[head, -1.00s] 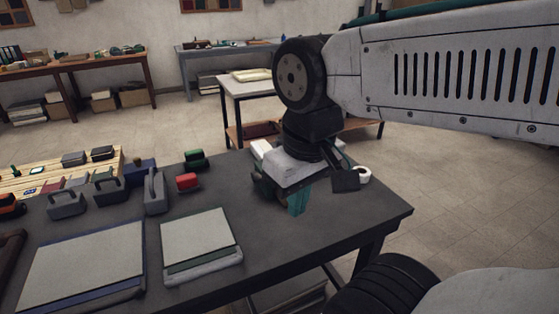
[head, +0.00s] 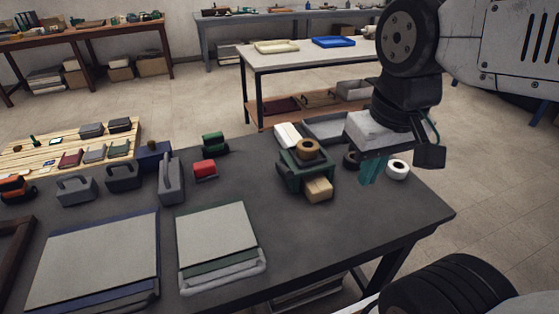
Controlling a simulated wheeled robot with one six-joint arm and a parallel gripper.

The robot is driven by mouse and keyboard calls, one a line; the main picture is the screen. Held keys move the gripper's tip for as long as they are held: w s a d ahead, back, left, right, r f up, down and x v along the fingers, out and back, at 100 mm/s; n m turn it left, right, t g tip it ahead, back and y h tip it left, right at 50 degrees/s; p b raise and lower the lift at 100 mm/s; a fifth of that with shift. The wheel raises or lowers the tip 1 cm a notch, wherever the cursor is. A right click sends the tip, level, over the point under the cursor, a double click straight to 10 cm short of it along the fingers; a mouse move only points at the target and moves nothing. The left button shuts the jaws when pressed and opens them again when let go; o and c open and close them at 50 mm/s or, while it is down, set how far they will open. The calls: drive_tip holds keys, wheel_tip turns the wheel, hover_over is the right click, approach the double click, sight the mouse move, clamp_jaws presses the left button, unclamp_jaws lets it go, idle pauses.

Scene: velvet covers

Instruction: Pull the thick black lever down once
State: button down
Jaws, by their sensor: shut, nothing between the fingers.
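My gripper (head: 370,170) has teal fingers, shut and empty, pointing down over the right end of the dark table (head: 330,235). A green device (head: 293,172) with a tan roll on top and a tan block at its front stands left of my gripper, apart from it. A dark rounded thing (head: 350,159) shows just left of the fingers, partly hidden by my gripper. I cannot tell whether it is the thick black lever, and no other lever is clear in this view.
A white roll (head: 397,170) lies right of the fingers. A grey tray (head: 327,128) is behind the device. A red block (head: 205,170), a green block (head: 214,143) and grey handled tools (head: 170,180) stand to the left. Two flat boards (head: 217,240) lie in front.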

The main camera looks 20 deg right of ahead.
drive_tip(key=w+m+t, duration=0.1)
drive_tip(key=w+m, duration=0.1)
drive_tip(key=w, duration=1)
drive_tip(key=m+t, duration=0.2)
drive_tip(key=m, duration=0.4)
hover_over(285, 171)
drive_tip(key=w, duration=1.1)
wheel_tip(285, 171, down, 11)
drive_tip(key=shift+d+y, duration=0.4)
drive_tip(key=s+f, duration=0.3)
drive_tip(key=f, duration=0.5)
drive_tip(key=shift+s, duration=0.15)
drive_tip(key=shift+s+f, duration=0.2)
drive_tip(key=shift+f, duration=0.15)
drive_tip(key=shift+s+f, duration=0.1)
drive_tip(key=shift+f, duration=0.15)
